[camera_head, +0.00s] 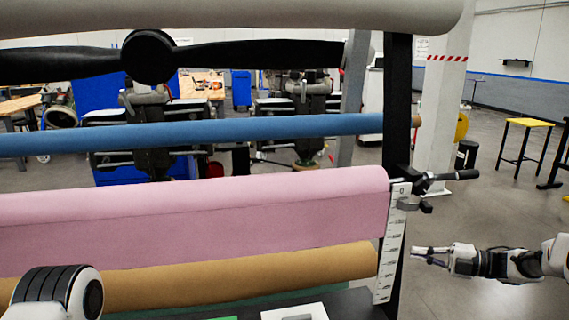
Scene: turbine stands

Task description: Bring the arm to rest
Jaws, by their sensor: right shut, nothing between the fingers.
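My right gripper (430,256) is at the right of the head view, pointing left. Its fingers are shut with nothing between them, close to the right end of the rack. It looks apart from the white ruler strip (391,245), though the depth gap is hard to judge. My right arm comes in level from the right edge. My left gripper is not in view; only a rounded white and black part shows at the lower left.
A rack holds a pink roll (200,215), a blue roll (200,133), a tan roll (240,275) and a grey roll (230,16). A black lever (440,178) juts from its right post. A yellow-topped table (530,123) stands far right.

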